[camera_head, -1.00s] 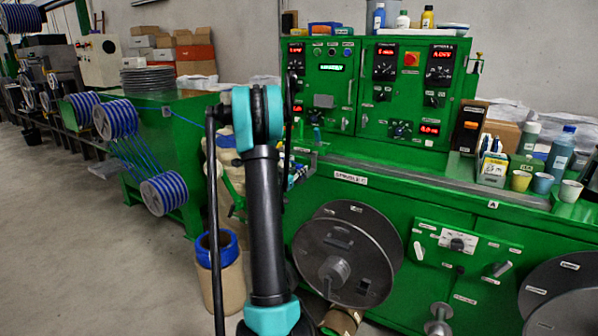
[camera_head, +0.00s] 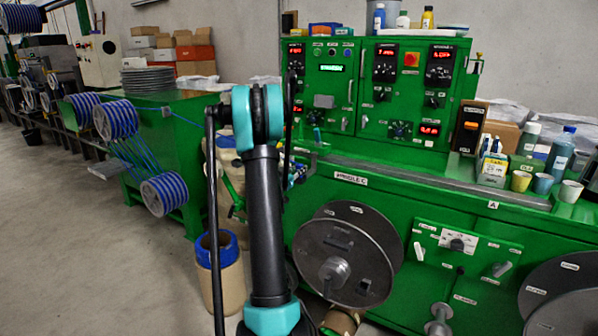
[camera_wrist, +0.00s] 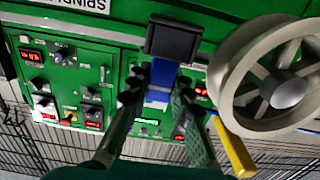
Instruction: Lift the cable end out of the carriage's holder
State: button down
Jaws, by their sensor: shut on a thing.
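In the wrist view, my gripper (camera_wrist: 157,82) reaches up the picture with its two dark fingers. It is shut on a blue piece with a pale band, which looks like the cable end (camera_wrist: 159,91). A black block (camera_wrist: 173,38) sits just beyond the fingertips, at the top of the blue piece. I cannot tell whether this block is the carriage's holder, or whether the blue piece is seated in it. In the head view my own arm hides the gripper and the cable end.
A pale spoked wheel (camera_wrist: 226,86) with a yellow handle (camera_wrist: 234,146) is close to the right finger in the wrist view. The green machine (camera_head: 375,205) with control boxes stands behind the arm. A brown drum with a blue rim (camera_head: 217,250) is at the arm's left. Open floor lies left.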

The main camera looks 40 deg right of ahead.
aim_at(299, 165)
jog(key=shift+r, duration=0.85)
dwell(0.8)
jog(key=shift+r, duration=2.65)
